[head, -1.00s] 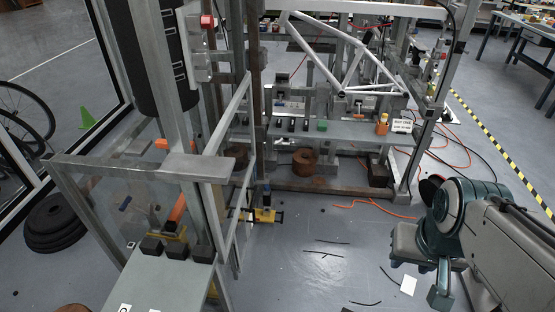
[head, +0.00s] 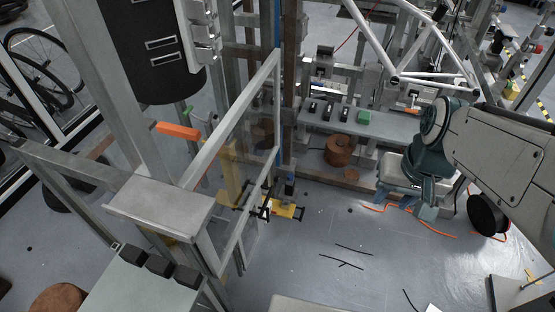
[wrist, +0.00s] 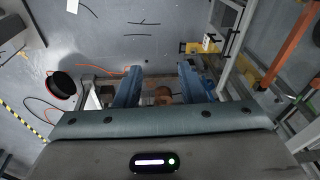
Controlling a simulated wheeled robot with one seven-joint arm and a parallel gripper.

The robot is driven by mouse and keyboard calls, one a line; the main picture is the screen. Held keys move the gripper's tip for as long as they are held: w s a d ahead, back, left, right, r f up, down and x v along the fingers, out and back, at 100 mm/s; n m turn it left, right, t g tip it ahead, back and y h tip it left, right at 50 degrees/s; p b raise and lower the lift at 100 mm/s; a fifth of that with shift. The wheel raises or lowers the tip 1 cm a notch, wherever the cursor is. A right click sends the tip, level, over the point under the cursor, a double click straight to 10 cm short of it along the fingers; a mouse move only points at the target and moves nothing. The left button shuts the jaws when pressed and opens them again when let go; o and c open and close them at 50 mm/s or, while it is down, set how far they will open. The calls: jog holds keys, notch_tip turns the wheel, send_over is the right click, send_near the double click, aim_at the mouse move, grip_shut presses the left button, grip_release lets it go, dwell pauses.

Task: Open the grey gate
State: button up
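The grey gate (head: 232,118), a grey metal frame with a clear panel, stands left of centre in the head view. Its grey rails also show at the right of the wrist view (wrist: 236,35). I cannot tell whether it is latched. My gripper (head: 405,203) is to the right of the gate, apart from it. In the wrist view its two blue fingers (wrist: 160,85) are spread, with nothing held between them.
A yellow floor fixture (head: 280,208) with black parts stands by the gate's foot. An orange bar (head: 178,131) shows behind the gate. A grey bench (head: 390,122) carries small devices, with a bicycle frame (head: 395,78) above. The floor between gate and gripper is mostly clear.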

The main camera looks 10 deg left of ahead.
jog(key=w+a+f+n+g+y+b, duration=0.1)
jog(key=w+a+f+g+y+b, duration=0.1)
jog(key=w+a+f+b, duration=0.4)
jog(key=w+a+f+g+y+b, duration=0.1)
jog(key=w+a+f+y+b, duration=0.15)
jog(key=w+f, duration=0.4)
jog(key=w+a+f+n+g+y+b, duration=0.15)
jog(key=w+a+f+b, duration=0.3)
jog(key=f, duration=0.45)
jog(key=g+y+b, duration=0.2)
jog(key=y+b, duration=0.6)
jog(key=b, duration=0.3)
send_near(266, 200)
jog(key=x, duration=0.3)
jog(key=b+x, duration=0.1)
jog(key=x, duration=0.2)
jog(key=b+x, duration=0.1)
jog(key=x, duration=0.3)
jog(key=shift+d+f, duration=0.1)
jog(key=shift+f, duration=0.3)
grip_shut()
